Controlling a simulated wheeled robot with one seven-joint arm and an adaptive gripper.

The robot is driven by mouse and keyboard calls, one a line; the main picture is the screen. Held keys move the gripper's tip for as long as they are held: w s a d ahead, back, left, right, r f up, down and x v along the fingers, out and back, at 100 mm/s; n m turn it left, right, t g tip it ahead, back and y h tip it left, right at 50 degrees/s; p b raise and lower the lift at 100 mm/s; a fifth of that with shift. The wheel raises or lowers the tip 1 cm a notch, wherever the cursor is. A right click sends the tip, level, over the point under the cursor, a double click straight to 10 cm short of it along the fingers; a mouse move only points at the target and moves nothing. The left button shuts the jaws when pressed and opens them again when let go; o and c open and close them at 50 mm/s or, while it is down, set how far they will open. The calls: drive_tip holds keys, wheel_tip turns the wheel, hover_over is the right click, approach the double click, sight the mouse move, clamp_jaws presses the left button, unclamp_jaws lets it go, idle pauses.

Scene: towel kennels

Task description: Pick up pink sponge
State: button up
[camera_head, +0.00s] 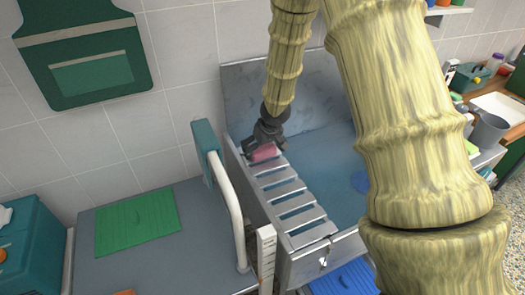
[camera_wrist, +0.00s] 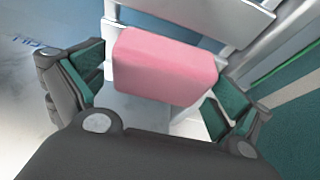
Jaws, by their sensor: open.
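The pink sponge (camera_head: 265,153) lies on the metal slatted rack (camera_head: 296,207) along the left side of a metal tub, at the rack's far end. In the wrist view the sponge (camera_wrist: 167,66) is a pink block with rounded edges, resting across light slats. My gripper (camera_head: 262,145) is right at the sponge in the head view. In the wrist view my gripper (camera_wrist: 157,92) is open, with one green-padded finger to the left of the sponge and one to the right. Gaps show between the fingers and the sponge. The gripper partly hides the sponge in the head view.
The metal tub (camera_head: 250,95) has a raised back wall close behind my gripper. A white curved rail with a teal towel (camera_head: 206,140) stands just left of the rack. A grey table with a green mat (camera_head: 137,222) is further left. A cluttered counter (camera_head: 498,105) is at right.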

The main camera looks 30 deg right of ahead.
drive_tip(key=c, duration=0.7)
drive_tip(key=shift+r, duration=0.1)
drive_tip(key=shift+r+p, duration=0.5)
drive_tip(key=shift+r, duration=4.4)
drive_tip(key=shift+o, duration=0.3)
